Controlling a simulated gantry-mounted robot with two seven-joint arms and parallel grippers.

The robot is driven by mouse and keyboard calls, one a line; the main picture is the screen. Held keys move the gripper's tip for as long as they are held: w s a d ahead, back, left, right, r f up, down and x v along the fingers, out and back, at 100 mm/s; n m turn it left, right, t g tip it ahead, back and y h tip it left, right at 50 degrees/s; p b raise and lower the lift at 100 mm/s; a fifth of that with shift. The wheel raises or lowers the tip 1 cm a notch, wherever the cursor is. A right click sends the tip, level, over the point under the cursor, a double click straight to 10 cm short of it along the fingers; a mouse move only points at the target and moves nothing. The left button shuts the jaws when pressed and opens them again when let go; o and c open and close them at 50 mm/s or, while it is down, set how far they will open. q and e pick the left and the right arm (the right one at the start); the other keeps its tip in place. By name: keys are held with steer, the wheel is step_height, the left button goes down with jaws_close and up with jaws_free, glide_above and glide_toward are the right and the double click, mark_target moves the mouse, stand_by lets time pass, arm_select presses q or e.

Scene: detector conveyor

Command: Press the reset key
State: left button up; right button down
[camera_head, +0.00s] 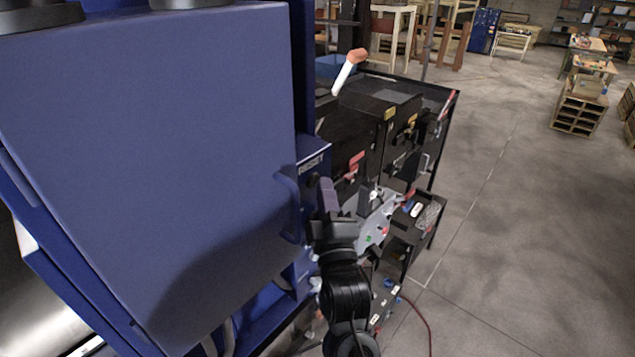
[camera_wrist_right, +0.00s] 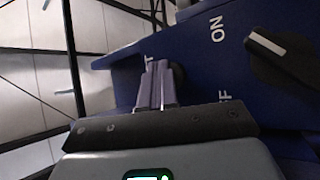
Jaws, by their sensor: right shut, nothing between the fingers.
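The reset key is a small dark round button (camera_head: 312,179) just under the white RESET lettering, on a blue panel at the side of the large blue cabinet. My right gripper (camera_head: 325,186) is shut and empty, with its fingertips close to the key. In the right wrist view the shut fingers (camera_wrist_right: 155,82) point at the blue panel and cover most of the RESET lettering. A dark round part (camera_wrist_right: 178,76), likely the key, shows partly behind the fingers. I cannot tell whether the fingertips touch it. My left gripper is not in view.
A black rotary switch (camera_wrist_right: 282,52) with a white mark sits beside ON and OFF lettering on the same panel. The blue cabinet (camera_head: 160,160) fills the left. A black cart (camera_head: 425,225) with tools stands right of my arm. Open floor (camera_head: 530,210) lies beyond.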

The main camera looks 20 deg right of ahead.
steer(key=shift+s+d+p, duration=0.45)
steer(key=shift+s+d, duration=0.05)
steer(key=shift+s, duration=0.25)
steer(key=shift+s+d, duration=0.1)
steer(key=shift+s+d+p, duration=0.45)
steer(key=shift+s+d, duration=0.25)
steer(key=shift+s, duration=0.3)
steer(key=shift+s+d+p, duration=0.4)
steer(key=shift+s+d, duration=0.25)
steer(key=shift+s, duration=0.35)
steer(key=shift+f, duration=0.1)
